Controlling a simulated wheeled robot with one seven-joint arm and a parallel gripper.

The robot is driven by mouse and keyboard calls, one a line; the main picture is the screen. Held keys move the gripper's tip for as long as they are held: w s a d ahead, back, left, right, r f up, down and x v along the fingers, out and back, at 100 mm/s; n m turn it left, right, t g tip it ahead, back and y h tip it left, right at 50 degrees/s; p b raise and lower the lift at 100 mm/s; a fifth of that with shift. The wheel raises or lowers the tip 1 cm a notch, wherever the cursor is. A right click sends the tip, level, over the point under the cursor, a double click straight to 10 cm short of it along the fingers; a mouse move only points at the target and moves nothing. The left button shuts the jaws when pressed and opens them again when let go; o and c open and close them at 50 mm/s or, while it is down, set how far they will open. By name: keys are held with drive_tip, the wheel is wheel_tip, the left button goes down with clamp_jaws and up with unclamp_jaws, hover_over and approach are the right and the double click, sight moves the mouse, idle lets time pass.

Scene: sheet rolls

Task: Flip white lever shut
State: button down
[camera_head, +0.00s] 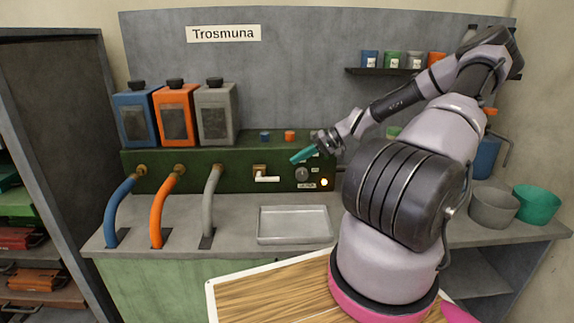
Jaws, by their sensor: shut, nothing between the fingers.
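The white lever (268,179) is on the front face of a dark green machine (220,176), at a brownish fitting. Its white handle points right and lies roughly level. My gripper (294,160) has teal fingers that are shut and empty. In the picture it is just above and right of the lever, in front of the machine's upper front edge. I cannot tell whether it touches the machine. A round knob (302,174) and a small lit white button (324,182) are on the panel right of the lever.
Blue (121,200), orange (160,206) and grey (210,200) hoses curve down left of the lever. Matching canisters stand on the machine. A shallow metal tray (294,239) lies on the counter below. Grey (494,207) and green (537,203) bowls stand at right.

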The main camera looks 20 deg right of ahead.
drive_tip(key=shift+f+v, duration=0.15)
drive_tip(key=shift+v, duration=0.7)
drive_tip(key=shift+f+v, duration=0.15)
drive_tip(key=shift+v, duration=0.65)
drive_tip(key=shift+s+d, duration=0.1)
drive_tip(key=shift+d, duration=0.05)
